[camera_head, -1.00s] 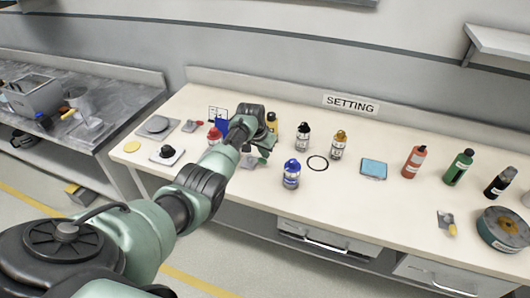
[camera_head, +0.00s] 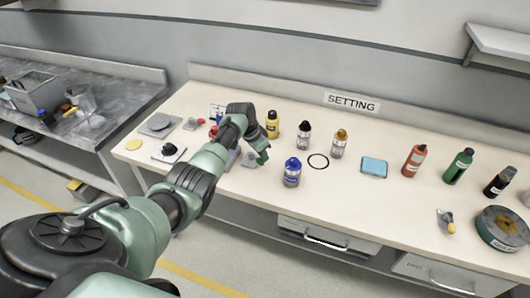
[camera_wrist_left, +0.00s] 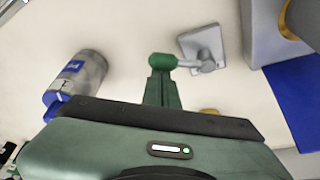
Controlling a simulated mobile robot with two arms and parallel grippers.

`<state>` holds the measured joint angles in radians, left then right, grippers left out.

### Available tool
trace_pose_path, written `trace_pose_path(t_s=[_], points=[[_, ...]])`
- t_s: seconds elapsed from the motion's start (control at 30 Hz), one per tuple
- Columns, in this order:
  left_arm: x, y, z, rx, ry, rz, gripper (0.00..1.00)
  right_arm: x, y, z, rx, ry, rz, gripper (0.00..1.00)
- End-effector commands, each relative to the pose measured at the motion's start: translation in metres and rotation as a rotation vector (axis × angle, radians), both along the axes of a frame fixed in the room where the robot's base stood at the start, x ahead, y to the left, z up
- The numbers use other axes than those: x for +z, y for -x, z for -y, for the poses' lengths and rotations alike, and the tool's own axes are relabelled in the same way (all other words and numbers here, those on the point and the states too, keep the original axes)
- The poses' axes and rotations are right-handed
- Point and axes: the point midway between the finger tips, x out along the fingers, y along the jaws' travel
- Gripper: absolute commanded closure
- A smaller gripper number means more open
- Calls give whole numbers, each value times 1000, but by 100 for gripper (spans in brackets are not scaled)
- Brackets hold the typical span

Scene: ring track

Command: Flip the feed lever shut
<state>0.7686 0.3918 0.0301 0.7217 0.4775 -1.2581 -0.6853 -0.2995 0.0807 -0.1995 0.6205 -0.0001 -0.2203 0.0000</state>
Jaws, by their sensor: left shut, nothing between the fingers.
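A small lever with a grey square base (camera_wrist_left: 204,46) and a grey arm ending in a rounded green tip (camera_wrist_left: 162,61) shows in the left wrist view. I see no label on it. Its base also shows in the head view (camera_head: 249,161). My left gripper (camera_wrist_left: 162,78) is shut and empty, with its fingers at the green tip; I cannot tell whether they touch it. In the head view the left gripper (camera_head: 263,157) is low over the table and partly covers the lever. Another lever with a red handle (camera_head: 201,121) stands further left. My right gripper is out of view.
A blue-capped bottle (camera_head: 292,173) stands close to the right of my gripper. A yellow bottle (camera_head: 272,125) is behind it. The table's front middle is clear.

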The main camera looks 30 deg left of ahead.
Motion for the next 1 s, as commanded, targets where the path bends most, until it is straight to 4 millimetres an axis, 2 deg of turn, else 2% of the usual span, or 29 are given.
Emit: trace_pose_path(t_s=[0.27,0.8,1.0], points=[[-3,16,-4,-263,-2,0,100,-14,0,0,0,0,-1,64],[-3,40,-19,-759,1,0,100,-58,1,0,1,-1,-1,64],[-2,46,-25,-788,-1,0,100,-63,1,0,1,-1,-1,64]])
